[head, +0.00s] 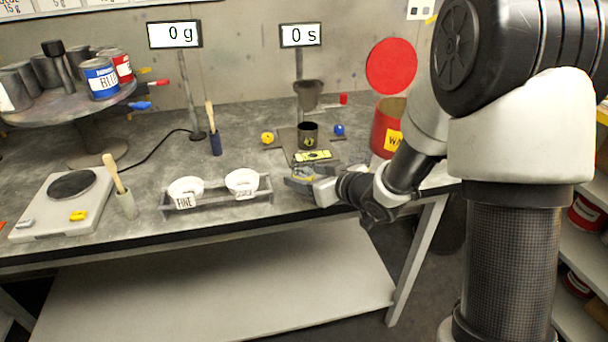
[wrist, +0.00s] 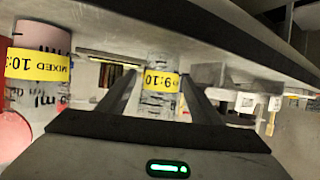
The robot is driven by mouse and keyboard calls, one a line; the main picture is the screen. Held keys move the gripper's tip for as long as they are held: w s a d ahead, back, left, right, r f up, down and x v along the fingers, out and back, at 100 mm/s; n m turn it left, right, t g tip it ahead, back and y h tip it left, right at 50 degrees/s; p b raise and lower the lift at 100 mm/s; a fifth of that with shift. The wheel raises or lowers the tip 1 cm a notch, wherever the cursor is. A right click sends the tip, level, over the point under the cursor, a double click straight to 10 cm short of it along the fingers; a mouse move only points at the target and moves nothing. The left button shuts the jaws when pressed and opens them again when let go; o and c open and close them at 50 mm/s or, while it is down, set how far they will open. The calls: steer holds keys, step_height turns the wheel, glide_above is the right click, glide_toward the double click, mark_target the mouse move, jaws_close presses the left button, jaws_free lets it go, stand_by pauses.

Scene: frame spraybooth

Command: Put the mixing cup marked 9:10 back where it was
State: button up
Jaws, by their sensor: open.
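The clear mixing cup with the yellow 9:10 label (wrist: 160,82) stands between the two fingers of my gripper (wrist: 155,98) in the wrist view. My gripper is open around it; I cannot tell whether a finger touches it. In the head view my gripper (head: 298,179) is low at the bench front, right of the strainer rack, and mostly hides the cup. A second cup, with a yellow label reading MIXED 10 and part of a time (wrist: 38,66), shows at the left of the wrist view, outside the fingers.
A rack (head: 218,202) with two white strainers, FINE at left, stands left of my gripper. Behind are a dark cup under a funnel stand (head: 308,134) and a red can (head: 384,128). A scale (head: 62,200) is at left. The bench's front edge is close.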

steer(key=s+d+r+m+h+p, duration=0.1)
steer(key=s+d+r+m+h, duration=0.2)
steer(key=s+d+r+h, duration=0.5)
steer(key=s+d+r+m+h+p, duration=0.15)
steer(key=s+d+r, duration=0.4)
steer(key=d, duration=0.65)
steer(key=s+a+m+g, duration=0.1)
steer(key=s+a+g, duration=0.1)
steer(key=s, duration=0.6)
steer(key=s+a+r+m+g+y, duration=0.1)
steer(key=s+a+m+g, duration=0.1)
steer(key=s, duration=0.7)
steer(key=shift+g+b, duration=0.3)
steer(key=shift+g, duration=0.1)
